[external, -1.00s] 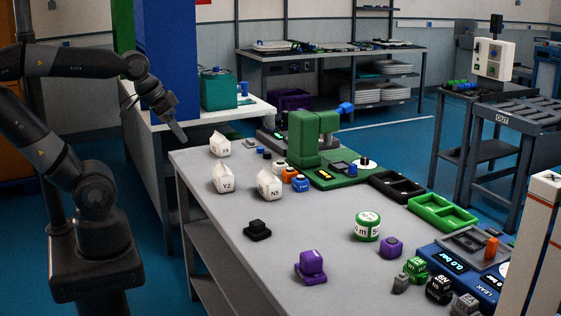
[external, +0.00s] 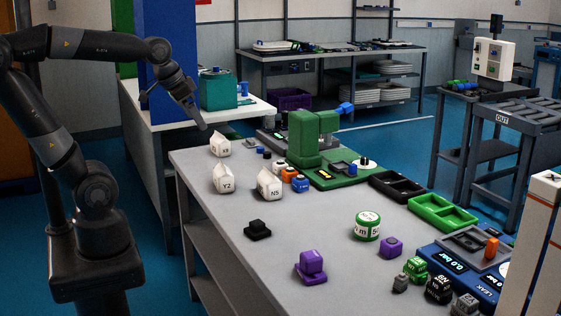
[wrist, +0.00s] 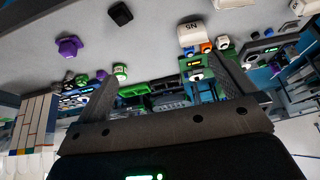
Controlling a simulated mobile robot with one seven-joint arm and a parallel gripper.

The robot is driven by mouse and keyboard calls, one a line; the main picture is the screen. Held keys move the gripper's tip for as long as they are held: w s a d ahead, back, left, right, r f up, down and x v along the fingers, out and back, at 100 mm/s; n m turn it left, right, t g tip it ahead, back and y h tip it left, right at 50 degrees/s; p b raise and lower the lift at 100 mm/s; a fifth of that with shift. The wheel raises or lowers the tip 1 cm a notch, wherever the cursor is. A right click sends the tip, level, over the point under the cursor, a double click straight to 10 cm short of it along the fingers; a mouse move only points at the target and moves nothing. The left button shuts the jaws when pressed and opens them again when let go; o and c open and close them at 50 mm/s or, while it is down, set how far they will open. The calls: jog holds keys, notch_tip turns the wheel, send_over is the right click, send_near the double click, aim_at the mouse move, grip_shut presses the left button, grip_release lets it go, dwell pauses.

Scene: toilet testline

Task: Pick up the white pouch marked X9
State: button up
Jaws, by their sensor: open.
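The white pouch marked X9 (external: 220,147) stands on the grey table near its far left corner. In the wrist view a white shape at the top right edge may be this pouch, but no marking can be read on it. Two like pouches stand nearer, one marked Y2 (external: 223,181) and one marked N5 (external: 269,186); N5 also shows in the wrist view (wrist: 196,34). My gripper (external: 203,127) is above and slightly left of the X9 pouch, apart from it. In the wrist view its fingers (wrist: 163,75) are spread with nothing held between them.
Small blue and orange blocks (external: 289,176) sit beside N5. A green machine (external: 304,140) stands right of the pouches. A black block (external: 257,229) and a purple piece (external: 311,265) are nearer. A white bench with a blue column (external: 168,60) stands behind my arm.

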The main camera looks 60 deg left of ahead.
jog(key=w+a+r, duration=0.1)
jog(key=w+a, duration=0.9)
jog(key=w, duration=0.3)
jog(key=n+g, duration=0.1)
send_over(219, 139)
jog(key=s, duration=0.3)
notch_tip(219, 139, down, 22)
jog(key=x, duration=1)
jog(key=shift+w+d+f, duration=0.15)
jog(key=shift+d+f, duration=0.15)
jog(key=shift+f, duration=0.05)
jog(key=shift+c, duration=0.3)
jog(key=c, duration=0.7)
jog(key=shift+o, duration=0.2)
